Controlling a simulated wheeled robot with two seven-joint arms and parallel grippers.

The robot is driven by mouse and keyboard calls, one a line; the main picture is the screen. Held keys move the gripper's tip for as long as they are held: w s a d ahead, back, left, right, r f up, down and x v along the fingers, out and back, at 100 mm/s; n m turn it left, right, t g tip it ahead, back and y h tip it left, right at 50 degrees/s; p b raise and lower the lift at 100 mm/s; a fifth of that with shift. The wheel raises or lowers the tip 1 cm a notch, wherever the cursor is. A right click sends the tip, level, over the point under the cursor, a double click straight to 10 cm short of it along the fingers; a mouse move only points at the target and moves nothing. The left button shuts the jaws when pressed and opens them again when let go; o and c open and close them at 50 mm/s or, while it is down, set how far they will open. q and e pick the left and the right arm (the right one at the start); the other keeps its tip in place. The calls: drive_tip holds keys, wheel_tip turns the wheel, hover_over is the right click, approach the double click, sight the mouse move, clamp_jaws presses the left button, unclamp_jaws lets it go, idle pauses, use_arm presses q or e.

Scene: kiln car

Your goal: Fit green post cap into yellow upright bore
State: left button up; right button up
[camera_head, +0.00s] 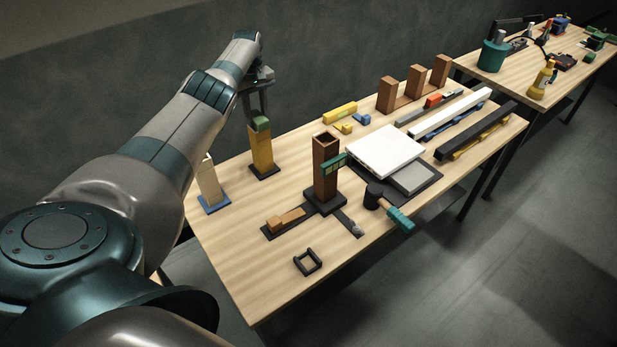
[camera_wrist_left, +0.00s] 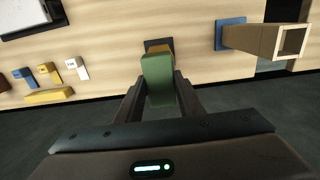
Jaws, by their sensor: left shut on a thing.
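The green post cap (camera_head: 261,124) is between the fingers of my left gripper (camera_head: 258,112), at the top of the yellow upright (camera_head: 262,152). The upright stands on a dark base plate near the table's left side. In the left wrist view the cap (camera_wrist_left: 158,80) fills the space between the shut fingers (camera_wrist_left: 158,92). Behind it only a small part of the yellow upright (camera_wrist_left: 165,48) shows. The cap hides the bore, so I cannot tell whether it is inside or just above it. My right gripper is not in view.
A pale upright (camera_head: 210,184) on a blue base stands to the left. A brown upright (camera_head: 326,160) with an open top stands to the right. Small yellow and blue pieces (camera_head: 361,118) lie behind. A white slab (camera_head: 385,150) and a mallet (camera_head: 390,208) are further right.

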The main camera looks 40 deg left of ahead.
use_arm(q)
drive_tip(key=o, duration=1.3)
drive_tip(key=shift+o, duration=0.4)
drive_tip(key=shift+f, duration=0.1)
drive_tip(key=shift+r, duration=0.2)
drive_tip(key=shift+r+p, duration=1.2)
drive_tip(key=shift+p, duration=0.05)
drive_tip(key=shift+r, duration=2.6)
